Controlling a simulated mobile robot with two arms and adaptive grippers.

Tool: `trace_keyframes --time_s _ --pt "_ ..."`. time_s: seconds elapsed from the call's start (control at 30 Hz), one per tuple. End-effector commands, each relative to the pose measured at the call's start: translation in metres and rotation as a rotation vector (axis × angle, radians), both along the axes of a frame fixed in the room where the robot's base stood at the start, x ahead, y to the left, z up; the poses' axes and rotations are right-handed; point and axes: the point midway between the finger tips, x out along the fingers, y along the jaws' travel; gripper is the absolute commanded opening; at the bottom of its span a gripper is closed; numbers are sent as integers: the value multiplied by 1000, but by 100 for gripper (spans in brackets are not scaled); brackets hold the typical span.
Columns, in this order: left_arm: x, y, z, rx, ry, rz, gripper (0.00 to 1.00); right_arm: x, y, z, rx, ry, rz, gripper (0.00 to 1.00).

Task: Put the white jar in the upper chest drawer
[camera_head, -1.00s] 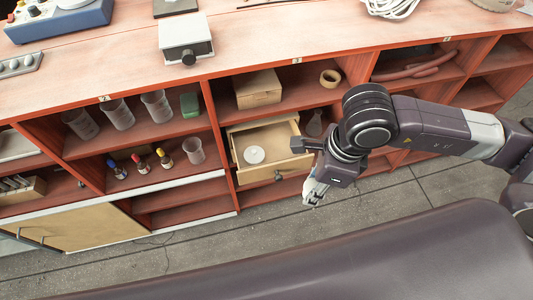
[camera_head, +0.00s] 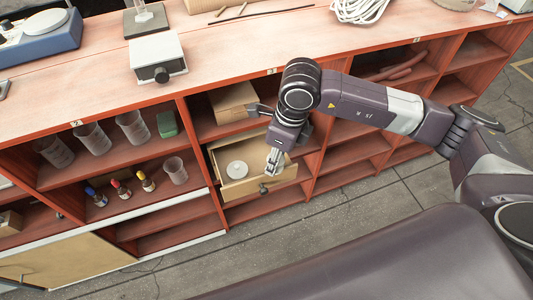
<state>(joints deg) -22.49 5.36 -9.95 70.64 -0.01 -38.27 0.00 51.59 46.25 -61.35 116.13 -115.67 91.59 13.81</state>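A pale wooden drawer (camera_head: 230,191) is pulled open in the lower middle compartment of the shelving. A round white thing (camera_head: 237,170), seen from above and probably the white jar, sits inside it towards the left. My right gripper (camera_head: 273,165) points down over the right part of the drawer, beside the white thing and apart from it in the picture. No object shows between its fingers, but their gap is too small to judge. My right wrist and gripper hide the drawer's right back part. My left gripper is out of view.
A cardboard-coloured box (camera_head: 232,101) stands on the shelf above the drawer. Beakers (camera_head: 132,127) and a green block (camera_head: 167,124) stand on the left shelf, with small colour-topped bottles (camera_head: 121,189) below. A grey device (camera_head: 158,57) sits on the bench top. The floor in front is clear.

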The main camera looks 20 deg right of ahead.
Motion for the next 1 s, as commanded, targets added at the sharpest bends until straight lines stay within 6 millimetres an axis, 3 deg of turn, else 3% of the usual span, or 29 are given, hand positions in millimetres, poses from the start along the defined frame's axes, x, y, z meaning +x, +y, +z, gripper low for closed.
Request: trace_keyframes --time_s 0.2,0.33,0.4,0.67,0.83,1.0 --pt "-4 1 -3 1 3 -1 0 46 2 1 0 -1 -1 8" --pt "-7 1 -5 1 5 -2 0 64 3 -1 -1 1 0 8" --pt "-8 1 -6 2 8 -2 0 60 2 -14 0 4 0 8" --pt "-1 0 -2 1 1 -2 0 60 2 -34 -1 3 1 8" --pt "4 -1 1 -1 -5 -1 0 60 2 -63 0 4 0 8" --pt "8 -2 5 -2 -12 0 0 65 2 -71 -1 0 2 8"
